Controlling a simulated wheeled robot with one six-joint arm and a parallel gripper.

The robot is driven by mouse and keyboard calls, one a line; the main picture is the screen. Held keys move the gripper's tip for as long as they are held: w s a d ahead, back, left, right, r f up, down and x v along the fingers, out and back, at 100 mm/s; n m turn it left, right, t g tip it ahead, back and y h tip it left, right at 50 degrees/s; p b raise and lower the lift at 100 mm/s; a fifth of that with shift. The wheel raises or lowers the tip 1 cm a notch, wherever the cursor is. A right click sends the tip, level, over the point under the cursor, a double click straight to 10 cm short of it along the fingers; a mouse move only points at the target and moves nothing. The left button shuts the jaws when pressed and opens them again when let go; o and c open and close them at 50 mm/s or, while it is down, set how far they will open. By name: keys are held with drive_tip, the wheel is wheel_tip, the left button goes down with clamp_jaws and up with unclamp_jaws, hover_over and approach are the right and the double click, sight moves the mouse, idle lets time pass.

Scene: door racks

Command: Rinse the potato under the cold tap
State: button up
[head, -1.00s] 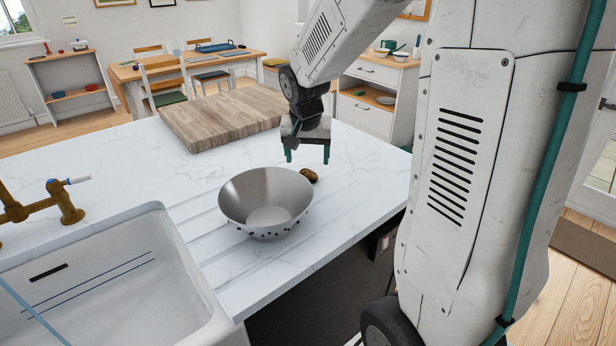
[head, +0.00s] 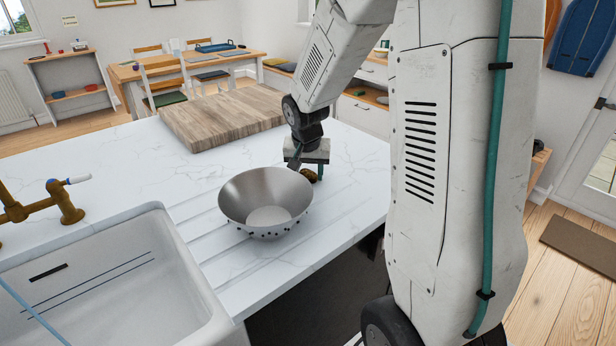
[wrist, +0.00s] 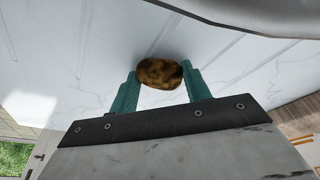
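The brown potato (head: 307,175) lies on the white worktop just behind and right of the metal colander. In the wrist view the potato (wrist: 160,73) sits between the tips of my gripper (wrist: 161,84), whose two green fingers stand on either side of it. My gripper (head: 307,172) points down at the worktop; in the head view the potato is partly hidden by it. The fingers are apart, with a small gap visible at the left finger. The brass tap (head: 62,203) with a white and blue lever stands at the left by the white sink (head: 150,290).
The colander (head: 238,203) stands on the drainer grooves between the sink and my gripper. A wooden board (head: 222,118) lies at the back of the worktop. The worktop's front right edge is close to the potato. A dining table (head: 190,65) stands behind.

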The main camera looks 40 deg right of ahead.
sight(308, 174)
drive_tip(key=shift+r, duration=0.1)
drive_tip(key=shift+c, duration=0.5)
wheel_tip(308, 174, up, 10)
